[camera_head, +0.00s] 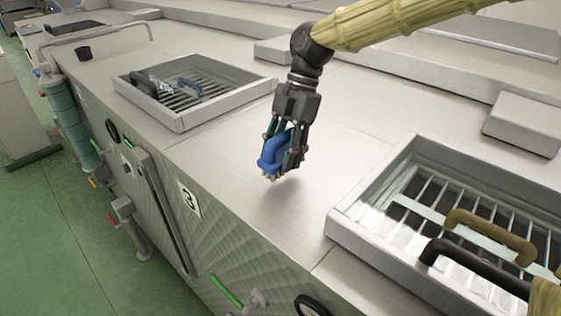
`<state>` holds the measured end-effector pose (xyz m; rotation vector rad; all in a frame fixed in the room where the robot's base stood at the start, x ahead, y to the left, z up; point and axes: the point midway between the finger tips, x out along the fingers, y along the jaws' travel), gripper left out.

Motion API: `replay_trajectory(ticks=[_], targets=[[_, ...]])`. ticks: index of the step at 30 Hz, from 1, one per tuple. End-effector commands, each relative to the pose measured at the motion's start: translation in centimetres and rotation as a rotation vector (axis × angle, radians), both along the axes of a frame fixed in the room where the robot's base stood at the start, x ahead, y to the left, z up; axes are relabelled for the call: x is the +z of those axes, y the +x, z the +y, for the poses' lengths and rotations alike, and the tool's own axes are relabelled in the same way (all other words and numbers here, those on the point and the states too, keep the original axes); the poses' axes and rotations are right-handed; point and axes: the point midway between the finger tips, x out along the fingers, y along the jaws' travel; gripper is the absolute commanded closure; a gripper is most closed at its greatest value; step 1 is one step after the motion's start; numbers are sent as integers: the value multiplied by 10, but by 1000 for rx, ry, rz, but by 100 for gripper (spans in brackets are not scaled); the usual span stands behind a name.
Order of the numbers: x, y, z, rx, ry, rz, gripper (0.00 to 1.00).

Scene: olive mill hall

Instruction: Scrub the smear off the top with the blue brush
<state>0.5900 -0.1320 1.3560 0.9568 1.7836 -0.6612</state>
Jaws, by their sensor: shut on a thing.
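My gripper (286,146) is shut on the blue brush (274,151). It holds the brush with its pale bristles pointing down, a little above the steel top (320,170). A soft shadow lies on the top below the brush. The top is brushed metal, and I cannot make out a smear on the part that shows. My gripper and the brush cover a small part of the top behind them.
A framed grate opening (184,121) with dark items inside lies to the left. A larger framed grate (337,222) with brown and black handles lies at the lower right. A raised steel block (526,124) stands at the right. The top between the frames is clear.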

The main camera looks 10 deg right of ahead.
Motion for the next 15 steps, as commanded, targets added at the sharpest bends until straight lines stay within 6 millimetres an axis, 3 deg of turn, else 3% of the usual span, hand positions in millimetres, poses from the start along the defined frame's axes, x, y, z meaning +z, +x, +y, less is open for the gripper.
replay_trajectory(ticks=[15], targets=[[46,1,2,2,1,-3,88]])
